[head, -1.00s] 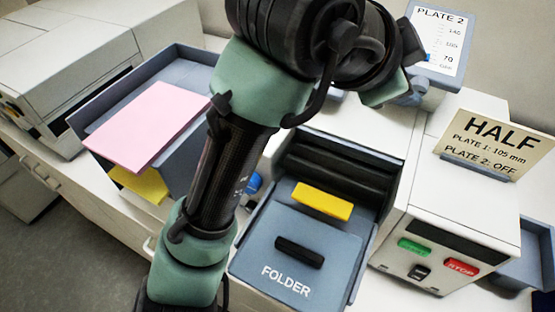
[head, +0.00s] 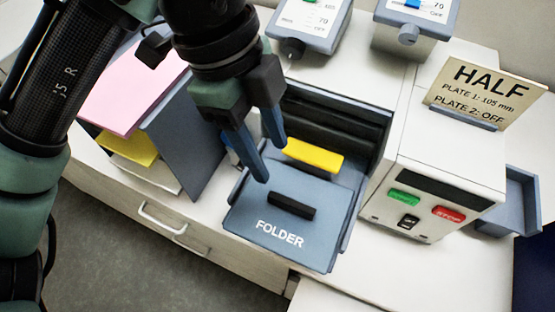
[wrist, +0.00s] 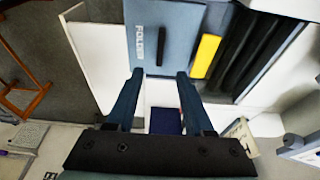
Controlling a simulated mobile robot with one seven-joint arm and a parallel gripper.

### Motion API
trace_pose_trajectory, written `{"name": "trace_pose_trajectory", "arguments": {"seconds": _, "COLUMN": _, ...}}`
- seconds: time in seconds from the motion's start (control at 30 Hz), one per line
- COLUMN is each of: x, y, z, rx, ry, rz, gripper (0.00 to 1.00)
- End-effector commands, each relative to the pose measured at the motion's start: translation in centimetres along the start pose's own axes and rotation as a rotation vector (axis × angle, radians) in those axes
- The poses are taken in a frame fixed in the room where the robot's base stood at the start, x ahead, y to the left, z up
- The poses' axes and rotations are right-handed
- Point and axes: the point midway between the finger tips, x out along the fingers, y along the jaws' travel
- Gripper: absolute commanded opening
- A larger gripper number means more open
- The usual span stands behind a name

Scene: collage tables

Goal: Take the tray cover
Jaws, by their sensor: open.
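The tray cover is the blue-grey panel marked FOLDER (head: 322,228) on the front of the machine, with a black bar handle (head: 291,206) on it. In the wrist view the cover (wrist: 178,22) and its black handle (wrist: 161,46) lie beyond my fingertips. A yellow bar (head: 314,156) sits just behind the cover, in front of dark rollers. My gripper (head: 271,160) is open and empty, fingers pointing down, above and behind the handle and apart from it. It also shows in the wrist view (wrist: 160,74).
A pink sheet (head: 128,97) lies on a blue-grey tray at left, with yellow paper (head: 128,148) below. At right stand a control box with green (head: 404,198) and red (head: 448,214) buttons and a HALF sign (head: 487,92). Two dial units stand behind.

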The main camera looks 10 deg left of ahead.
Motion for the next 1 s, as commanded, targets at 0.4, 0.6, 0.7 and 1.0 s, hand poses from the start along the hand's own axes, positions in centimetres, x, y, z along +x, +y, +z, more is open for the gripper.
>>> {"name": "trace_pose_trajectory", "arguments": {"seconds": 0.4, "x": 7.0, "y": 0.1, "z": -0.1, "rx": 0.000, "ry": 0.003, "rz": 0.001, "gripper": 0.53}}
{"name": "trace_pose_trajectory", "arguments": {"seconds": 0.6, "x": 10.2, "y": 0.0, "z": -0.1, "rx": -0.001, "ry": 0.003, "rz": -0.001, "gripper": 0.53}}
{"name": "trace_pose_trajectory", "arguments": {"seconds": 0.7, "x": 11.4, "y": 0.0, "z": -0.1, "rx": -0.001, "ry": 0.003, "rz": -0.001, "gripper": 0.53}}
{"name": "trace_pose_trajectory", "arguments": {"seconds": 1.0, "x": 12.4, "y": -0.1, "z": -0.1, "rx": 0.000, "ry": 0.001, "rz": -0.003, "gripper": 0.53}}
